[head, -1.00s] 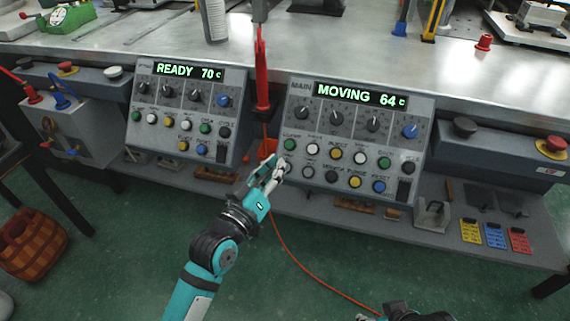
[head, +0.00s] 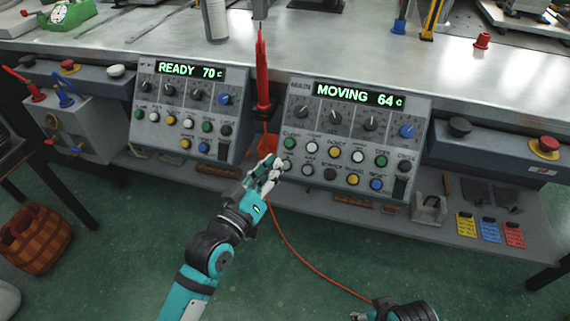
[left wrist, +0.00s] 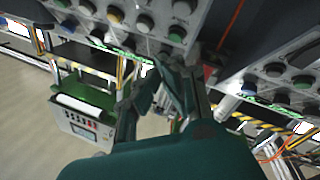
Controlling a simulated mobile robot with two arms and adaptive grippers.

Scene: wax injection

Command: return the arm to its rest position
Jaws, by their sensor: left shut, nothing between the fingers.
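My left gripper (head: 270,170) is shut and empty in the head view. Its fingertips are by the lower left corner of the main control panel (head: 420,120), close to the leftmost lower buttons; I cannot tell whether they touch. The panel's display (head: 353,95) reads MOVING 64 C. In the left wrist view my left gripper's fingers (left wrist: 165,75) point up toward panel buttons. My right gripper (head: 365,310) shows only partly at the bottom edge of the head view, and its jaws are unclear.
A second panel (head: 240,100) at left reads READY 70 C. A red tool (head: 262,85) hangs between the panels, near my left gripper. An orange cable (head: 300,258) runs down to the floor. A woven basket (head: 35,240) stands at left. The green floor in front is mostly clear.

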